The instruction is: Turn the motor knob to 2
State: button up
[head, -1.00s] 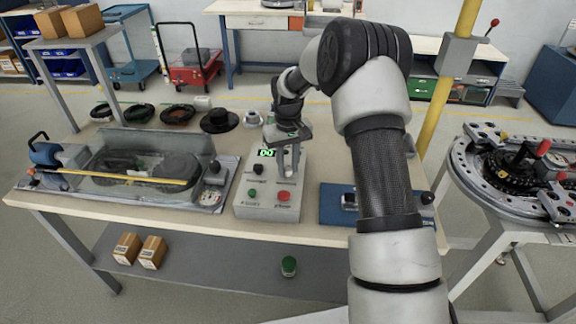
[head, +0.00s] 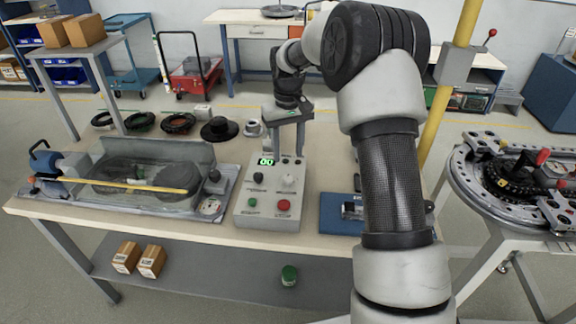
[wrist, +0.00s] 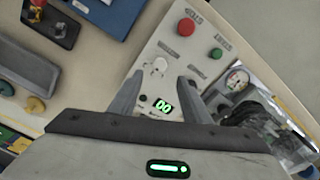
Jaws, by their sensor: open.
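The grey control box (head: 268,196) stands on the bench, with a green display (head: 265,161) that reads 00. It carries a black knob (head: 258,177), a pale knob (head: 289,180), a green button (head: 253,202) and a red button (head: 284,205). The labels are too small to read, so I cannot tell which knob is the motor knob. My gripper (head: 288,151) is open and empty above the back of the box. In the wrist view, the pale knob (wrist: 157,66) lies just beyond the fingertips (wrist: 160,82), apparently untouched.
A clear-covered belt unit (head: 140,178) stands left of the box. A blue tray (head: 335,213) lies to its right. A round ring track (head: 505,185) stands at the right.

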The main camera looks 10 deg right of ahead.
notch_tip(320, 180, up, 8)
dwell(0.5)
jog(key=s+r+t+p, duration=0.3)
jog(key=s+r, duration=1.1)
jog(key=r, duration=0.1)
jog(key=s+m+t+p, duration=0.1)
jog(key=s+t+p, duration=0.1)
jog(key=s, duration=1.8)
jog(key=shift+r+m+t+p, duration=0.2)
jog(key=shift+m+t+p, duration=0.1)
jog(key=shift+m+p, duration=0.15)
